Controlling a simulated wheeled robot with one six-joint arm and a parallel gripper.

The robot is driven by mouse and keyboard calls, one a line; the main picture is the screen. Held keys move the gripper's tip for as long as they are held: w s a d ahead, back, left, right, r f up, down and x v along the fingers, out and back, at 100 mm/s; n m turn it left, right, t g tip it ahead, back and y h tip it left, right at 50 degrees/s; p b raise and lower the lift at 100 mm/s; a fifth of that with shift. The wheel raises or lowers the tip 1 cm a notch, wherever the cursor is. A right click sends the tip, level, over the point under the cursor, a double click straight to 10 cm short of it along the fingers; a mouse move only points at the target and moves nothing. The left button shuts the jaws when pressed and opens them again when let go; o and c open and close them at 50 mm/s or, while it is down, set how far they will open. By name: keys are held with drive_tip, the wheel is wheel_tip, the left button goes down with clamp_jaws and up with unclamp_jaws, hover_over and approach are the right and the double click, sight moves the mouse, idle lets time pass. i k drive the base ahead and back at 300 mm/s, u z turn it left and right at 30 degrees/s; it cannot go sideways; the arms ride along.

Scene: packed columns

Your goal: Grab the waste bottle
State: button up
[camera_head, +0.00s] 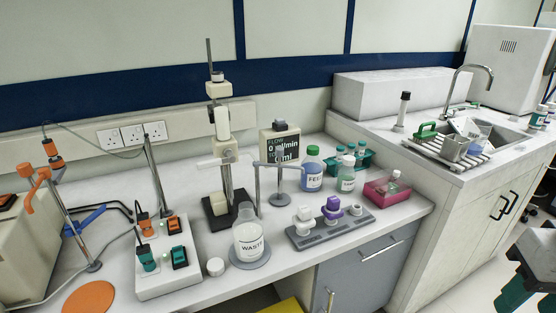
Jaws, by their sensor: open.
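The waste bottle (248,241) is a clear, white-looking bottle labelled WASTE. It stands upright and uncapped on a round grey base (250,262) near the front edge of the bench, in front of a column stand (222,150). A small white cap (215,266) lies on the bench just left of it. My gripper (530,296), dark with green finger parts, shows at the lower right edge, partly cut off. It is open, appears empty, and is far to the right of the bottle, beyond the bench front.
A switch box (165,258) stands left. A sink (490,135) is at the far right.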

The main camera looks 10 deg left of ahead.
sight(248, 229)
drive_tip(key=u, duration=0.45)
drive_tip(key=i, duration=0.55)
drive_tip(key=z, duration=0.15)
